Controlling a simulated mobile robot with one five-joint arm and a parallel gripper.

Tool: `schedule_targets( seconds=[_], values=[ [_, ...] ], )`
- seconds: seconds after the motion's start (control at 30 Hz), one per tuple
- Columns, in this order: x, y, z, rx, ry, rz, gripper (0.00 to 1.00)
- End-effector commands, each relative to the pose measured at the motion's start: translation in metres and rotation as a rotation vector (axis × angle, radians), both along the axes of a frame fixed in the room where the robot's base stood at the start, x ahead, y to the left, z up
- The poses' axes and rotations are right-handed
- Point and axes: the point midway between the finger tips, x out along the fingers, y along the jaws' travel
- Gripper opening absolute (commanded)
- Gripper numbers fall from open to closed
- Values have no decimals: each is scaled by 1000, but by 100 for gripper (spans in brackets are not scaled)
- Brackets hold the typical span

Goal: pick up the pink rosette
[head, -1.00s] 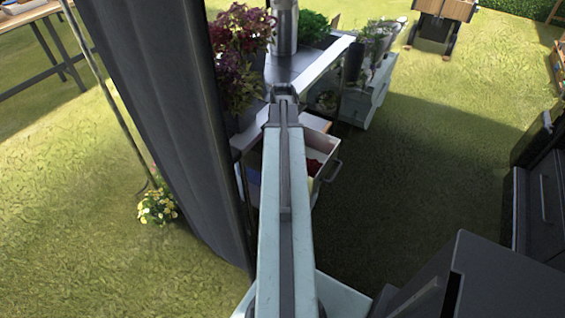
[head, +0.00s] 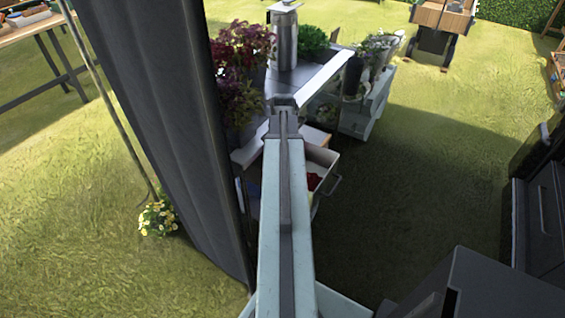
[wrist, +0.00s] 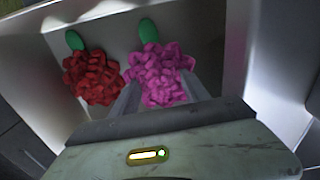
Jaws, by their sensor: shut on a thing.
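The pink rosette (wrist: 158,70) is in the wrist view, between the two fingers of my gripper (wrist: 162,92). My gripper is shut on it. A green leaf-shaped piece (wrist: 148,31) shows just behind the rosette. The red rosette (wrist: 92,78) lies close to the left of my left finger, with another green piece behind it. Both rosettes are inside the pale open drawer (wrist: 107,33). In the head view the drawer (head: 324,158) shows partly behind my arm, with a bit of red inside. My gripper and the pink rosette are hidden there.
The drawer walls stand close around my gripper. Above the drawer, a worktop carries a metal canister (head: 284,38) and dark red leafy plants (head: 240,85). A dark curtain (head: 150,110) hangs left of my arm. Open grass (head: 430,140) lies to the right.

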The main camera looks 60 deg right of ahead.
Motion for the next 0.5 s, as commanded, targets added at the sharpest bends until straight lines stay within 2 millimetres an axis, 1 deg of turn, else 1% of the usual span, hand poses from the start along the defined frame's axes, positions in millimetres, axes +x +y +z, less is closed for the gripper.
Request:
schedule_targets(
  seconds=[0.03,0.17,0.27,0.5],
  values=[
    [0,0,15,0,0,0,16],
    [0,0,40,0,0,0,16],
    [0,0,64,0,0,0,16],
    [0,0,127,0,0,-1,16]
  ],
)
